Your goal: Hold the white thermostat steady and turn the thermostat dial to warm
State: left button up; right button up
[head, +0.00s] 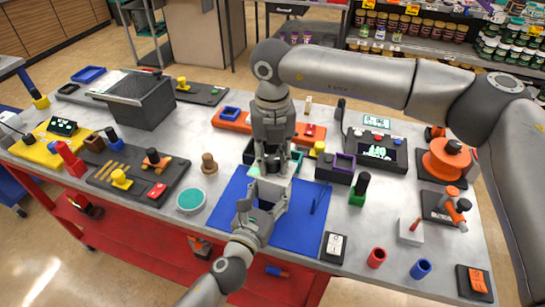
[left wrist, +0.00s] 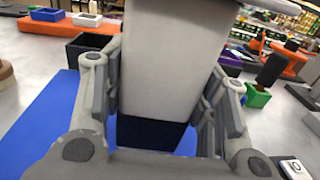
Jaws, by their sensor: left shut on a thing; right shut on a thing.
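The white thermostat (head: 272,188) is above the blue mat (head: 300,240) near the middle of the table. In the left wrist view it is a pale block (left wrist: 172,70) with a dark lower face, between the two fingers. My left gripper (head: 262,208) comes from the front and is shut on the thermostat's sides. My right gripper (head: 272,160) points down from above and is shut at the thermostat's top, where the dial is. The dial itself is hidden by the right fingers, so its setting cannot be read.
A purple-lined dark box (head: 336,168) and a green block with a black handle (head: 359,190) stand to the right. A round teal-topped tin (head: 191,201) and a brown wooden knob (head: 209,163) stand to the left.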

aim_at(273, 159)
jog(key=shift+n, duration=0.3)
jog(key=n, duration=1.1)
jog(key=shift+w+n, duration=0.1)
jog(key=shift+n, duration=0.3)
dwell(0.4)
jog(key=o, duration=1.1)
jog(key=shift+c, duration=0.2)
notch_tip(273, 159, up, 12)
